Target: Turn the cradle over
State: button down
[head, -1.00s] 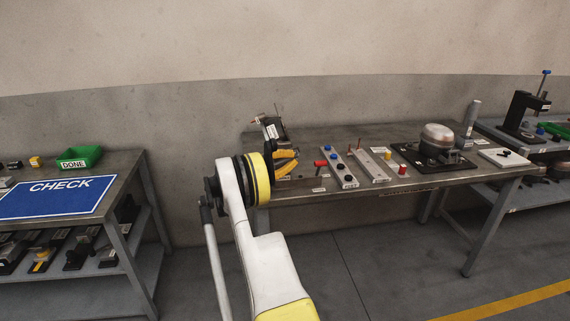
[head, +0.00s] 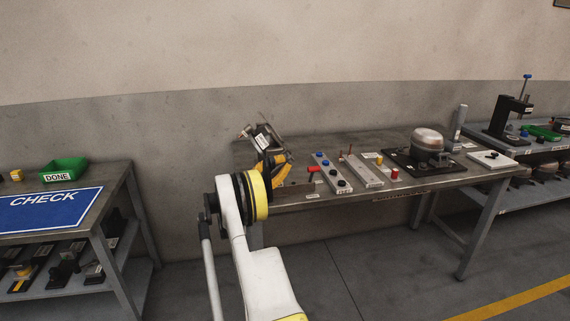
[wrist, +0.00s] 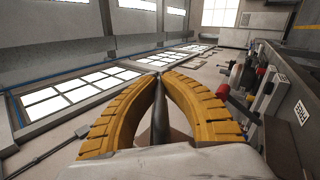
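My gripper (head: 287,158) is at the left end of the workbench, above its top, partly behind my arm. In the wrist view its two ridged yellow fingers (wrist: 158,77) curve in and come together at the tips. A dark narrow part shows between them, and I cannot tell whether it is gripped. A dark assembly with a white label (head: 263,142) is tilted right beside the fingers. I cannot tell whether it is the cradle or part of my wrist. No other thing can be surely named as the cradle.
The workbench (head: 440,181) carries a plate with blue and black knobs (head: 330,172), a grey block (head: 362,170), a red knob (head: 313,169) and a compressor (head: 428,138) on a black base. A CHECK table with a green DONE bin (head: 64,171) stands left.

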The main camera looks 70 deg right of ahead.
dwell(0.3)
jog(key=c, duration=1.5)
grip_release()
jog(key=v, duration=1.2)
